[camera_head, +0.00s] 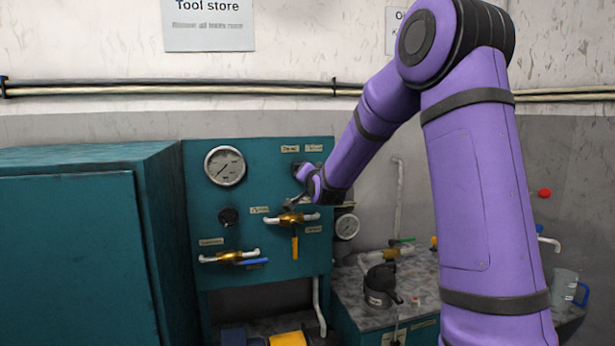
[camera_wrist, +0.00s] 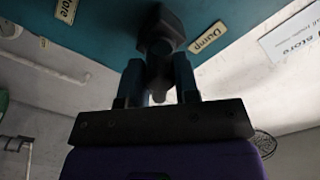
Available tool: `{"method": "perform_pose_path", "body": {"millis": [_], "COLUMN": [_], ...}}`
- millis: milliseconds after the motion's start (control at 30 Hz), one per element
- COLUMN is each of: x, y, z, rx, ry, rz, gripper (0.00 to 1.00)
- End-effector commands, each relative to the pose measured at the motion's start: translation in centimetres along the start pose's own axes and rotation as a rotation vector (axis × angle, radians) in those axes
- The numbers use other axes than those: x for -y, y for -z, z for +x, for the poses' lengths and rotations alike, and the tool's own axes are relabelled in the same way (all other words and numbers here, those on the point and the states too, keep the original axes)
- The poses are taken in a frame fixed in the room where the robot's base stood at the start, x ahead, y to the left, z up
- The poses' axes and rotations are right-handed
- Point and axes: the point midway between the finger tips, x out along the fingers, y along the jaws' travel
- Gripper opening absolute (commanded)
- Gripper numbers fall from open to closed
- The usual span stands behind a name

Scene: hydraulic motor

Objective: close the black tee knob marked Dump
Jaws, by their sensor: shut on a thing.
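The black tee knob (camera_wrist: 160,28) is on the teal panel (camera_wrist: 110,25) in the wrist view, beside a label reading Dump (camera_wrist: 208,37). My gripper (camera_wrist: 160,70) is shut on the knob, with one finger on each side of it. In the head view my gripper (camera_head: 296,200) is at the right part of the panel (camera_head: 200,260). The knob cannot be made out there behind my wrist. How far the knob is turned is hard to tell.
A pressure gauge (camera_head: 225,165) and a dark round knob (camera_head: 229,216) are left of my gripper. A brass valve with a yellow lever (camera_head: 295,245) is just below, and one with a blue lever (camera_head: 255,261) is lower left. A teal cabinet (camera_head: 75,260) stands left.

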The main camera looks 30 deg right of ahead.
Motion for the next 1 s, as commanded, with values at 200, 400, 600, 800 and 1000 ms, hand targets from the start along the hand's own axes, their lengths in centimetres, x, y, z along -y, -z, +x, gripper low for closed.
{"method": "perform_pose_path", "body": {"millis": [200,400,600,800,1000], "x": [0.04,0.06,0.08,0.09,0.10], "y": [-0.12,-0.10,-0.09,-0.08,-0.08], "z": [-0.03,-0.03,-0.02,-0.02,-0.02], "rx": [0.003,0.003,0.003,0.003,0.003], "ry": [-0.001,-0.001,-0.001,-0.001,-0.001], "rz": [0.203,0.372,0.503,0.585,0.623], "gripper": [0.05,0.05,0.05,0.05,0.05]}}
